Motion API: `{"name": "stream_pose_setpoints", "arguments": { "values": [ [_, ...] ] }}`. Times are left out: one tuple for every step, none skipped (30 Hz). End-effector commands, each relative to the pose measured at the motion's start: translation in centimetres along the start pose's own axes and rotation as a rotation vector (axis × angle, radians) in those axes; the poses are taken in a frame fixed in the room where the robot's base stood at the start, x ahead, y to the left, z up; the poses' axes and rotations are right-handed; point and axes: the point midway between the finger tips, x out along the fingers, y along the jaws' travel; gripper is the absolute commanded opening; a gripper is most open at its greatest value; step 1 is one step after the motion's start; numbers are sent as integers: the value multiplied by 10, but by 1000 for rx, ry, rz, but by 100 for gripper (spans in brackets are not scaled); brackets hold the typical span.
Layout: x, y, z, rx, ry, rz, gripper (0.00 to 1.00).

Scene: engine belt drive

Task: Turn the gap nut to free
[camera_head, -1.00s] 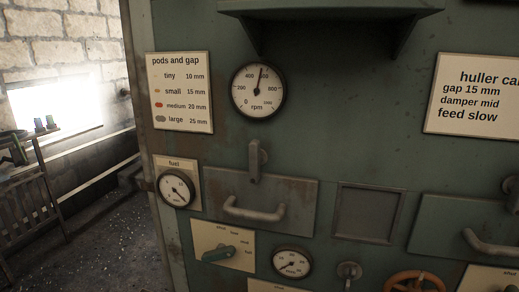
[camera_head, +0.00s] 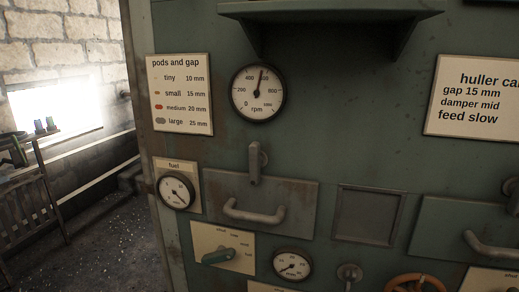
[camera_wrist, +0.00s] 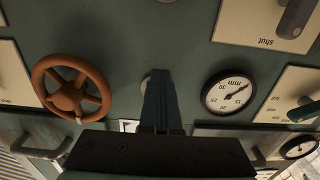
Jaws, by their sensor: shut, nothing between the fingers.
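The likely gap nut is a grey metal knob (camera_head: 349,272) low on the green panel in the head view, between the mm dial (camera_head: 292,264) and the orange handwheel (camera_head: 416,284). My gripper (camera_wrist: 160,76) shows in the wrist view, which is upside down. Its dark fingers are shut and empty. They point at the panel between the handwheel (camera_wrist: 73,88) and the mm dial (camera_wrist: 229,92), in front of the knob, and hide most of it. I cannot tell whether they touch it. My gripper is not in the head view.
A card (camera_head: 483,98) reads "gap 15 mm". A latch (camera_head: 256,162) sits above a drawer handle (camera_head: 254,212). A green lever (camera_head: 218,256) and a square recess (camera_head: 368,215) flank the area. A shelf (camera_head: 330,10) juts out above.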

Motion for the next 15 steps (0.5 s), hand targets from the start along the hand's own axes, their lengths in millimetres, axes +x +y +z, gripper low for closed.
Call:
{"name": "stream_pose_setpoints", "arguments": {
  "values": [
    [1,1,-8,0,22,3,0],
    [1,1,-8,0,22,3,0],
    [1,2,-8,0,23,3,0],
    [1,2,-8,0,23,3,0],
    [1,2,-8,0,23,3,0],
    [1,2,-8,0,23,3,0],
    [2,3,-9,0,23,3,0],
    [2,3,-9,0,24,3,0],
    [2,3,-9,0,25,4,0],
    [2,4,-9,1,25,4,0],
    [2,4,-9,1,25,4,0],
    [2,4,-10,1,26,4,0],
    [2,4,-9,1,25,4,0],
    [2,4,-10,1,25,4,0],
    [2,4,-11,1,24,4,0]
  ]
}}
